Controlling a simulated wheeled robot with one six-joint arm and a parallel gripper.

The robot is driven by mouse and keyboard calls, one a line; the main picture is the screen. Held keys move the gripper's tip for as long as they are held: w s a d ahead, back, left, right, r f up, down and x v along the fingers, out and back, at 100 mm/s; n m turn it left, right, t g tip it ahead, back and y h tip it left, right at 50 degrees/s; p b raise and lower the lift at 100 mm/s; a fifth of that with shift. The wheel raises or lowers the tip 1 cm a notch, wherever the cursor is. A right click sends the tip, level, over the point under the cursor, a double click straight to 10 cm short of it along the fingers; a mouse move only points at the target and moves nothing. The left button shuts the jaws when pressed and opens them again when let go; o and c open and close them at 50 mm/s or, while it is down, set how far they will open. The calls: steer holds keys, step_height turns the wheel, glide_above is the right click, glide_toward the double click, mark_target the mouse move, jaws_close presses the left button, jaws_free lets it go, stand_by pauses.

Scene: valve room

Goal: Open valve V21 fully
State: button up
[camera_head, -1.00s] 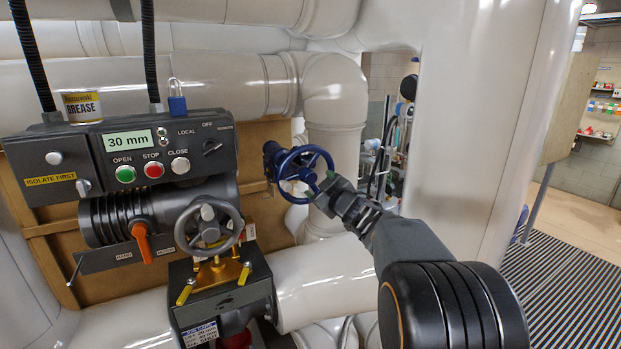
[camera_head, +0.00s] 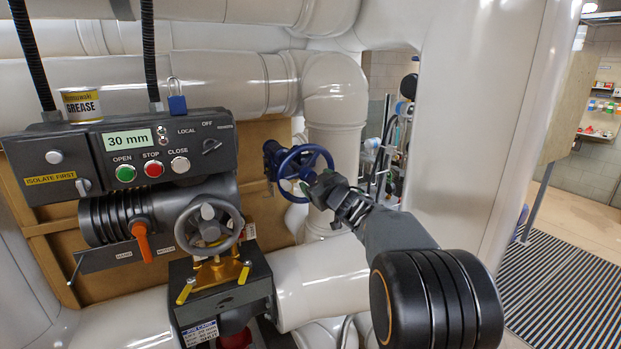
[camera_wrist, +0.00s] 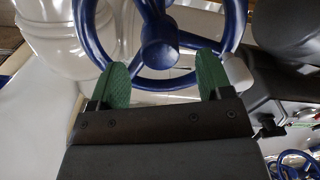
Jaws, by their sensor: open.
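A blue handwheel (camera_head: 283,169) stands out on the right of the control box, in front of a white pipe. A grey handwheel (camera_head: 207,226) sits lower left on the actuator. I cannot read a V21 label on either. My gripper (camera_head: 318,190) is at the lower right rim of the blue wheel. In the wrist view the gripper (camera_wrist: 160,85) is open, with green-padded fingers on either side of the wheel's lower rim. The blue hub (camera_wrist: 159,50) shows just beyond the fingertips. A pale handle knob (camera_wrist: 237,72) is beside the right finger. Contact with the rim cannot be told.
The control box (camera_head: 215,131) reads 30 mm and has OPEN, STOP and CLOSE buttons. An orange lever (camera_head: 142,242) hangs below it. A grease tin (camera_head: 81,104) and a blue padlock (camera_head: 177,104) are on top. A large white pipe (camera_head: 455,130) stands close right of my arm.

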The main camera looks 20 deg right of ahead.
mark_target(311, 177)
steer(key=shift+w+a, duration=0.2)
steer(key=shift+w, duration=1.75)
steer(key=shift+r, duration=0.15)
